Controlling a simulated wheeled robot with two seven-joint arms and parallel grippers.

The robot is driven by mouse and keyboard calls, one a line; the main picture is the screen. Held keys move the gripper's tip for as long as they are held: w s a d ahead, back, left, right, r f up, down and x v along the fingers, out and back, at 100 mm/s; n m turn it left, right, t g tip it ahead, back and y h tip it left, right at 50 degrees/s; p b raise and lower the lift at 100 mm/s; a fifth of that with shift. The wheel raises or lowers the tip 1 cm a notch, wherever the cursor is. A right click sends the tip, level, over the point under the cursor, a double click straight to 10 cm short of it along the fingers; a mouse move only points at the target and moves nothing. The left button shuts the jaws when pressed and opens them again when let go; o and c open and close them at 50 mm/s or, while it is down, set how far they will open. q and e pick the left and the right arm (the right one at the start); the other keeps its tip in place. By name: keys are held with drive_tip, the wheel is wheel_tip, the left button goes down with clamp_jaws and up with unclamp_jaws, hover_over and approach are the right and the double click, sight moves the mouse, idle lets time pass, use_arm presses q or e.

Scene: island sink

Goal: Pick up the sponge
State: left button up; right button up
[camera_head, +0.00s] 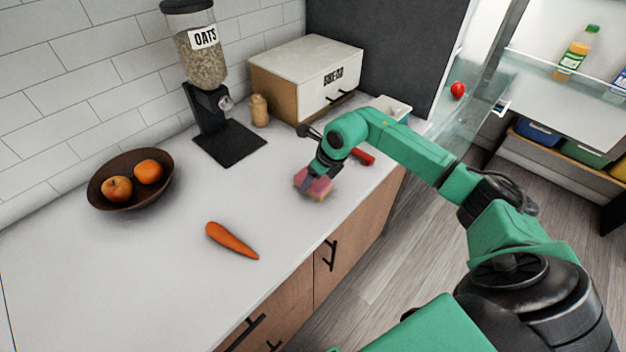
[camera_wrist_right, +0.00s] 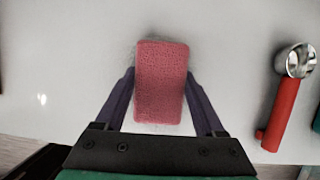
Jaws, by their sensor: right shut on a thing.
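A pink sponge (camera_head: 318,186) is on or just above the white counter, under my right gripper (camera_head: 308,181). In the right wrist view the sponge (camera_wrist_right: 161,82) lies between the two dark fingers of my right gripper (camera_wrist_right: 161,88), which are shut on its sides. I cannot tell whether the sponge touches the counter. My left gripper does not show in either view.
A red-handled scoop (camera_wrist_right: 284,105) lies right of the sponge. A carrot (camera_head: 232,241), a fruit bowl (camera_head: 100,190), an oats dispenser (camera_head: 208,100) and a bread box (camera_head: 275,95) are on the counter (camera_head: 120,270). The front middle is clear.

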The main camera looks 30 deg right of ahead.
wheel_tip(320, 180, up, 8)
drive_tip(key=shift+w+f+b, duration=0.1)
drive_tip(key=shift+b, duration=1.15)
wheel_tip(320, 180, up, 13)
drive_tip(key=b, duration=0.1)
drive_tip(key=shift+f, duration=0.2)
